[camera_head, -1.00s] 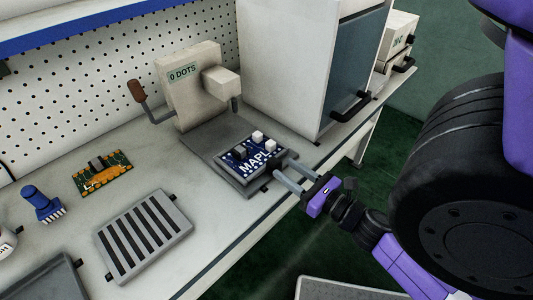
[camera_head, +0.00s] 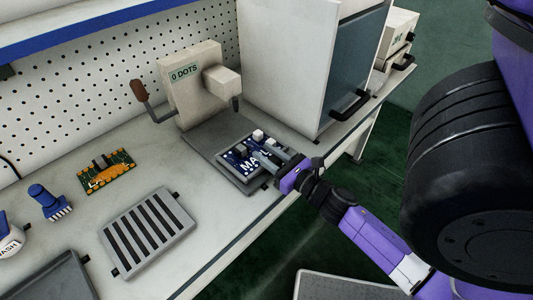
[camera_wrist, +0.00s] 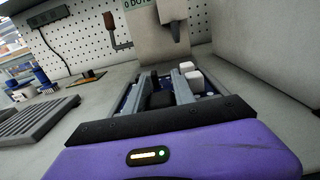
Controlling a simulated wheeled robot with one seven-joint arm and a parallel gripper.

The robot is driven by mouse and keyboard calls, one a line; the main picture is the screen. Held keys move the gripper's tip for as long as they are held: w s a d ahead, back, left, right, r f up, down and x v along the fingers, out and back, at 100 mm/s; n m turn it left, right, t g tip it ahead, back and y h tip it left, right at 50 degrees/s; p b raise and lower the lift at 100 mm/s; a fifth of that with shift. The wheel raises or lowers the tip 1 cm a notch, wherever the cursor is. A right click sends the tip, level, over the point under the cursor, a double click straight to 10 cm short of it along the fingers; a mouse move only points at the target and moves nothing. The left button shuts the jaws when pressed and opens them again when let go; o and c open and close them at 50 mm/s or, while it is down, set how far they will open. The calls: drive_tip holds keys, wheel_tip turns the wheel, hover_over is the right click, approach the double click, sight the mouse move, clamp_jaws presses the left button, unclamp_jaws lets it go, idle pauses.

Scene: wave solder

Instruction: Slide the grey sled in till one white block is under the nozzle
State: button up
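Two white blocks (camera_head: 258,135) and a dark block stand on the board. The white blocks also show in the wrist view (camera_wrist: 193,83). The nozzle (camera_head: 236,103) hangs from the dispenser head, behind the blocks and above them. My gripper (camera_head: 272,157) reaches over the sled's front right, its fingers apart. In the wrist view, dark parts show between the fingers (camera_wrist: 158,95); contact is not clear.
The dispenser (camera_head: 190,85) reads "0 DOTS" and has a crank lever (camera_head: 148,105) at its left. A large white cabinet (camera_head: 290,60) stands close on the right.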

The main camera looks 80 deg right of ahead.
clamp_jaws()
idle(1.1)
